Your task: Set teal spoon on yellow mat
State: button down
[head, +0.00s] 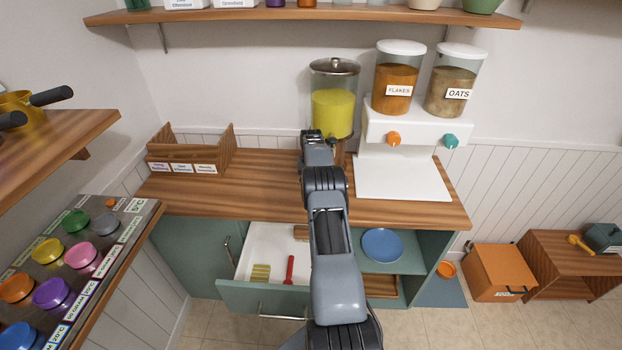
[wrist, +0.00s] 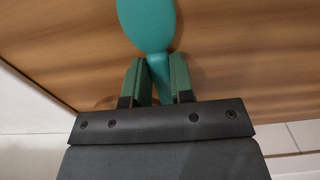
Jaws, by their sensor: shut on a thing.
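A teal spoon (wrist: 148,24) shows in the wrist view, its rounded end pointing up and away from my gripper (wrist: 160,72). My gripper's two green fingers are shut on the spoon's narrow handle. Behind the spoon is a brown wood-grain surface; I cannot tell how far the spoon is from it. In the head view my arm reaches over the wooden counter (head: 235,190), and the spoon is hidden. I see no plain yellow mat; a small yellow striped piece (head: 260,272) lies in the open drawer, and I cannot tell what it is.
The open white drawer (head: 270,245) also holds a red utensil (head: 290,269). A juice dispenser (head: 333,105) and a white cereal dispenser (head: 400,130) stand at the counter's back. A wooden organizer (head: 190,150) is at the left. The counter's left middle is clear.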

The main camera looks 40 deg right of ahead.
jog(key=shift+f, duration=0.15)
jog(key=c, duration=1)
grip_release()
